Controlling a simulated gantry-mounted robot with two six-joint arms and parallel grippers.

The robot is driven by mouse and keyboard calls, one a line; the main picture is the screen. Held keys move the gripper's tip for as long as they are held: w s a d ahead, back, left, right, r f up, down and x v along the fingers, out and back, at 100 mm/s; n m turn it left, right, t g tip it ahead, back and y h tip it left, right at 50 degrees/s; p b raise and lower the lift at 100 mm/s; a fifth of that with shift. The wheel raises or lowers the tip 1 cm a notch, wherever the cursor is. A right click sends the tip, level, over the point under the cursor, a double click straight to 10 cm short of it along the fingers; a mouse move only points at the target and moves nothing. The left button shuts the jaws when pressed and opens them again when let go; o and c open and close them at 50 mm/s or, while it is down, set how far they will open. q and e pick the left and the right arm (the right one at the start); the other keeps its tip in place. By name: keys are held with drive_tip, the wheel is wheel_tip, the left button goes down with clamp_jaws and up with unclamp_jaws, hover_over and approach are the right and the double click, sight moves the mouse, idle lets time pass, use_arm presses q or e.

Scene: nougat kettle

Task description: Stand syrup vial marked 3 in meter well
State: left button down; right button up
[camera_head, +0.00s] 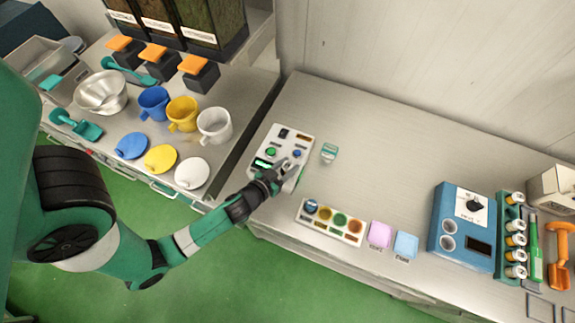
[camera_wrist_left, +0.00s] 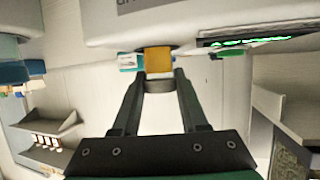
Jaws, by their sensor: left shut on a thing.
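My left gripper (camera_head: 282,171) is over the lower part of the white instrument (camera_head: 299,136), which has a small green-lit screen and coloured knobs. In the left wrist view its fingers (camera_wrist_left: 160,82) are shut on a small vial (camera_wrist_left: 158,60) with an amber body and a pale end. The amber end lies against or just in front of the white instrument (camera_wrist_left: 220,18); I cannot tell whether it is inside a well. No number on the vial is readable. The green screen trace (camera_wrist_left: 245,41) shows beside it. My right gripper is not in view.
A small teal-and-white item (camera_head: 329,152) stands right of the instrument. A tray of coloured pots (camera_head: 331,222) lies in front. A blue device (camera_head: 463,228) and a rack of vials (camera_head: 515,240) stand at right. Mugs (camera_head: 183,113) are at left. Counter behind is clear.

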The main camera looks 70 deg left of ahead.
sight(284, 171)
use_arm(q)
drive_tip(key=shift+f+b, duration=0.35)
drive_tip(key=c, duration=0.7)
unclamp_jaws()
drive_tip(key=shift+v, duration=1.35)
drive_tip(key=shift+b+v, duration=0.65)
drive_tip(key=shift+v, duration=0.85)
drive_tip(key=b+v, duration=0.2)
drive_tip(key=v, duration=0.3)
drive_tip(key=shift+s+d+b, duration=0.1)
drive_tip(key=shift+d+b, duration=0.05)
drive_tip(key=shift+b, duration=0.15)
